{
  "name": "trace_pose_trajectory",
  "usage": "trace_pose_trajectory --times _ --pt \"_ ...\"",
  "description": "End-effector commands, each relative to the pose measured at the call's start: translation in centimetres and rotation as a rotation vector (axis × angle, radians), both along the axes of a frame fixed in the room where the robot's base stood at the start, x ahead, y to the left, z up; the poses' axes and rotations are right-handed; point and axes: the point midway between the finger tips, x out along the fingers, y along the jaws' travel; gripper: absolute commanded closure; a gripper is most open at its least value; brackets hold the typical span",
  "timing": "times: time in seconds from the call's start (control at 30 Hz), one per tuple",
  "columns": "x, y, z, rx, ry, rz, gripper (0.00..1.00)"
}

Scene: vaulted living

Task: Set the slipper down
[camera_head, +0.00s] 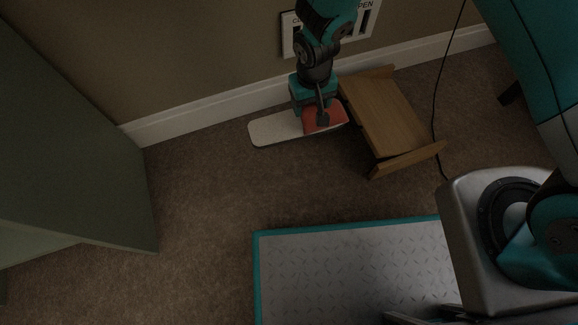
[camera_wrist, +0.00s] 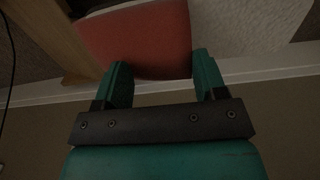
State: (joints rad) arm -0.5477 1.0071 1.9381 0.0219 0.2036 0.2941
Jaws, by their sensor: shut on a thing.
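The slipper has a white sole (camera_head: 275,129) and a red upper (camera_head: 325,117). In the head view it is near the wall, left of a small wooden stool-like piece. My gripper (camera_head: 317,119) is shut on its red part from above. In the wrist view the red upper (camera_wrist: 140,38) lies between my gripper's two teal fingers (camera_wrist: 158,72), and the pale sole (camera_wrist: 235,25) extends to the right. Whether the slipper touches the carpet cannot be told.
The wooden piece (camera_head: 386,112) stands close beside the slipper's right end. A white baseboard (camera_head: 190,119) and wall are behind. A green panel (camera_head: 75,150) is at left. A black cable (camera_head: 436,95) hangs at right. Brown carpet (camera_head: 210,190) is clear in front.

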Motion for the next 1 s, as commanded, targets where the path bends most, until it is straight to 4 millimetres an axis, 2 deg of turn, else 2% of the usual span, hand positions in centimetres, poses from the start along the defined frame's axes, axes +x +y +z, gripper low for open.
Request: trace_pose_trajectory --times 0.03,0.17,0.27,0.6,0.7,1.0 --pt "-0.6 1.0 -1.4 -0.002 0.001 0.017 0.8" --pt "-1.2 2.3 -3.1 -0.003 -0.002 0.031 0.8" --pt "-1.4 2.4 -5.2 -0.003 -0.001 0.032 0.8" --pt "-1.3 2.3 -14.8 -0.003 -0.001 0.031 0.8" --pt "-1.3 2.3 -16.8 -0.003 -0.002 0.031 0.8" --pt "-1.3 2.3 -19.3 -0.003 -0.002 0.031 0.8"
